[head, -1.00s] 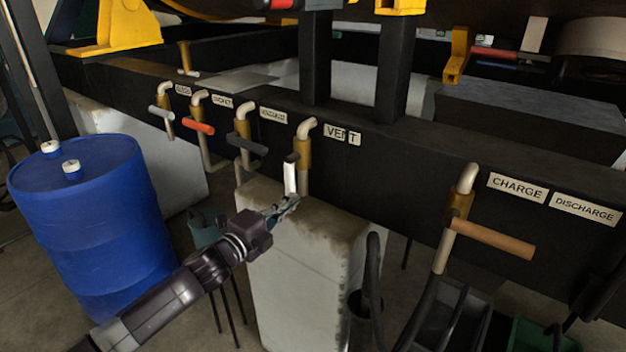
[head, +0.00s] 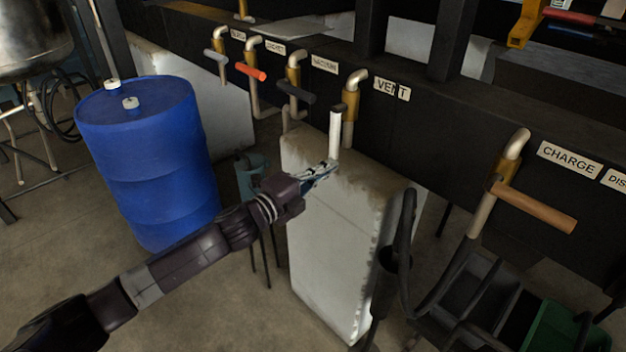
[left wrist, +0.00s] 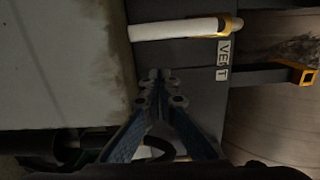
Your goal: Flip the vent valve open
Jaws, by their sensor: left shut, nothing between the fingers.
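The vent valve has a white lever handle (head: 335,133) that stands roughly upright in front of the brass-coloured valve body (head: 350,103) and its pale elbow pipe. The VENT label (head: 392,89) is just right of it. In the left wrist view the handle (left wrist: 178,29) lies across the top, beside the label (left wrist: 222,60). My left gripper (head: 333,167) is shut and empty, with its tips close to the handle's lower end. In the left wrist view its tips (left wrist: 157,75) are below the handle in the picture, with a gap between. My right gripper is not in view.
Other valves line the black beam, with red (head: 251,71), dark (head: 296,92) and orange-brown (head: 537,207) handles. A whitish block (head: 335,240) stands below the vent valve. A blue drum (head: 150,165) is at left. Black hoses (head: 401,240) hang at right.

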